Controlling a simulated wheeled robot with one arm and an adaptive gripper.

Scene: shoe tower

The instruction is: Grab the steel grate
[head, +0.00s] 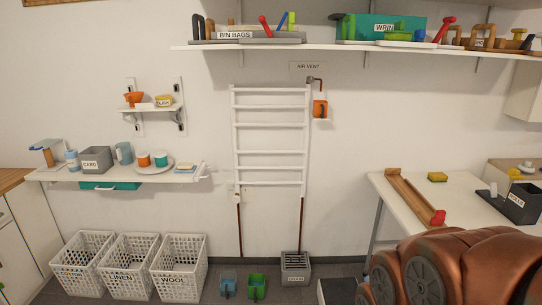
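A grey metal box (296,270) stands on the floor below the right pipe of the white wall rack. A slatted grate (295,257), which looks like the steel grate, lies across its top. A small label on the box's front is too small to read surely. My gripper's fingers are not in view. A large copper-brown body with dark round discs fills the lower right corner, well to the right of the grate and apart from it.
Blue (228,285) and green (257,286) small containers stand on the floor left of the grate. Several white baskets (178,270) stand farther left. A white table (455,205) is at the right, and a loaded shelf (350,47) hangs above.

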